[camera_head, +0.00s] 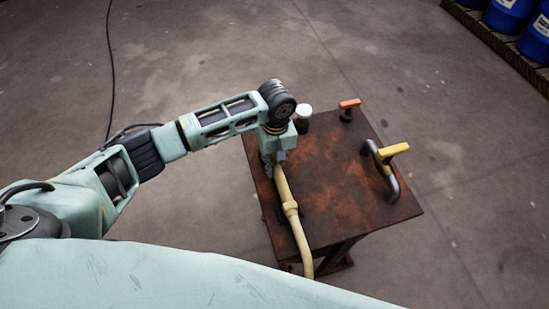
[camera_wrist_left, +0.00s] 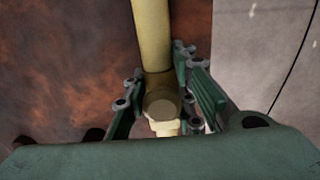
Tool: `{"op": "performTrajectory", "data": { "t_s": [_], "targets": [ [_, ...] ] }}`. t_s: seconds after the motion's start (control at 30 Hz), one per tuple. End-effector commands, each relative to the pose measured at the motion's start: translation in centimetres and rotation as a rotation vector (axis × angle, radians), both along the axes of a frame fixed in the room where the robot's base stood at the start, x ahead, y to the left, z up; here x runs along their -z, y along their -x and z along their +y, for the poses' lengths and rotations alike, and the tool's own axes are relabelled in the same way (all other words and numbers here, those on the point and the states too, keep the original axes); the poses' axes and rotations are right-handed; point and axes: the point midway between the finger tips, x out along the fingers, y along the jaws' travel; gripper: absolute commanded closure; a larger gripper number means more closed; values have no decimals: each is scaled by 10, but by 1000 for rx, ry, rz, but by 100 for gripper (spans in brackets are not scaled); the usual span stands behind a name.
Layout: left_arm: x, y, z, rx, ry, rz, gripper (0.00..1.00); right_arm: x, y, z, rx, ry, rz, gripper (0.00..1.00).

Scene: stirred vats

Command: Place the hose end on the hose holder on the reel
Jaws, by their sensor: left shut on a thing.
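My left gripper (camera_head: 280,160) is over the left edge of the rusty table. It is shut on a pale yellow hose (camera_head: 283,186). The hose runs from the gripper past a thicker collar (camera_head: 290,208) and bends down over the table's front edge. In the left wrist view, the two green fingers (camera_wrist_left: 163,95) sit on either side of the hose (camera_wrist_left: 151,35), and a pale fitting (camera_wrist_left: 162,112) shows between them. I cannot make out a reel or a hose holder for sure. My right gripper is not in view.
The rusty table (camera_head: 350,180) has bare room in its middle. On it stand a curved grey pipe with a yellow handle (camera_head: 395,150), an orange-handled piece (camera_head: 349,104) and a white-capped dark item (camera_head: 304,110). Blue drums (camera_head: 508,14) stand on a pallet at the far right.

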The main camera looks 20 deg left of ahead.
Motion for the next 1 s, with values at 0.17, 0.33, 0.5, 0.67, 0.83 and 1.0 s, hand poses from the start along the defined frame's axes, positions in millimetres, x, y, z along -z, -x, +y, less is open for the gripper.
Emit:
{"op": "performTrajectory", "data": {
  "t_s": [0.17,0.33,0.5,0.67,0.83,1.0],
  "targets": [
    [0,0,0,0,0,-1,100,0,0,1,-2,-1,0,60],
    [3,0,0,-1,0,0,100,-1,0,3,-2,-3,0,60],
    [8,0,0,-1,0,0,100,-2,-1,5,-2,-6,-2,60],
    [12,0,0,-1,-1,1,100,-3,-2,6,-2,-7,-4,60],
    [13,1,1,-1,-2,2,67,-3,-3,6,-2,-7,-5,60],
    [12,0,1,-1,-2,2,57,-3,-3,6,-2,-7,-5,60]
  ]
}}
